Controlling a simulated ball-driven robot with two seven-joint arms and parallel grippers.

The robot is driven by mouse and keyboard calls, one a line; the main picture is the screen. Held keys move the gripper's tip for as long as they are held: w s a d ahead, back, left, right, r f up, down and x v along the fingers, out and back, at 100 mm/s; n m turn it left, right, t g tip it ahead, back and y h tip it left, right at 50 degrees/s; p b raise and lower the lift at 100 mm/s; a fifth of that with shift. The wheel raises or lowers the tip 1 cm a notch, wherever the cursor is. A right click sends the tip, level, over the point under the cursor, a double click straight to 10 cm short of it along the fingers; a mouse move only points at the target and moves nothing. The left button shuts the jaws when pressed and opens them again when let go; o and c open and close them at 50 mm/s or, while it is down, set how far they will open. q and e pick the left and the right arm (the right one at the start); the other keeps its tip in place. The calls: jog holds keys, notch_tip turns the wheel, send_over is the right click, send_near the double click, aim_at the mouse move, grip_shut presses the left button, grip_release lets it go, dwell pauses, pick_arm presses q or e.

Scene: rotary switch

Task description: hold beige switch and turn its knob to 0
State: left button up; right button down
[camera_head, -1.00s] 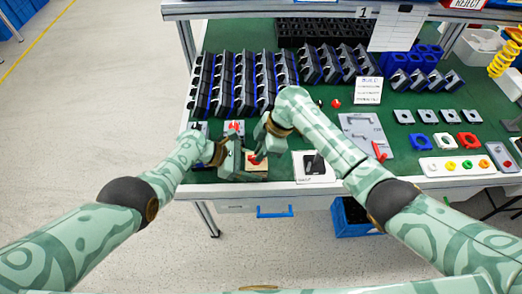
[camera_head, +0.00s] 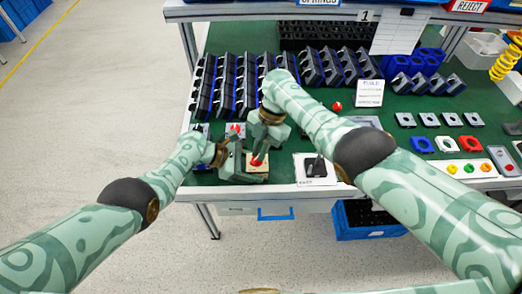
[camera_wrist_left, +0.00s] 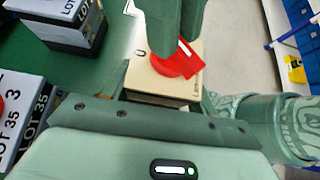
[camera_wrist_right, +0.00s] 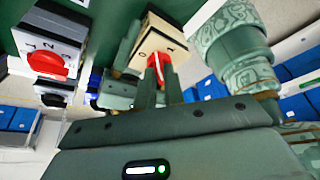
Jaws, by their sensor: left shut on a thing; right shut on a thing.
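The beige switch (camera_head: 258,176) is at the table's front edge, a beige box with a red knob (camera_head: 257,160) on top. My left gripper (camera_head: 241,165) is shut on its body from the left. My right gripper (camera_head: 262,148) comes from above and is shut on the knob. In the left wrist view, the beige face (camera_wrist_left: 142,65) shows a 0 mark left of the red knob (camera_wrist_left: 180,62), and my right fingers hide part of the knob. In the right wrist view, the knob (camera_wrist_right: 158,68) sits between my right fingers. Its exact pointing direction is hard to tell.
A grey-and-white switch with a red knob (camera_head: 235,130) stands behind. Rows of dark switches (camera_head: 243,85) fill the back. A blue crate (camera_head: 365,222) is below the table.

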jog(key=shift+s+d+f+n+h, duration=0.15)
jog(key=shift+s+n+h, duration=0.15)
jog(key=shift+n, duration=0.2)
jog(key=c, duration=1.5)
grip_release()
jog(key=shift+w, duration=0.1)
jog(key=shift+w+r, duration=0.1)
jog(key=shift+r, duration=0.35)
jog(key=v, duration=1.1)
jog(key=shift+w+d, duration=0.1)
jog(key=shift+w, duration=0.05)
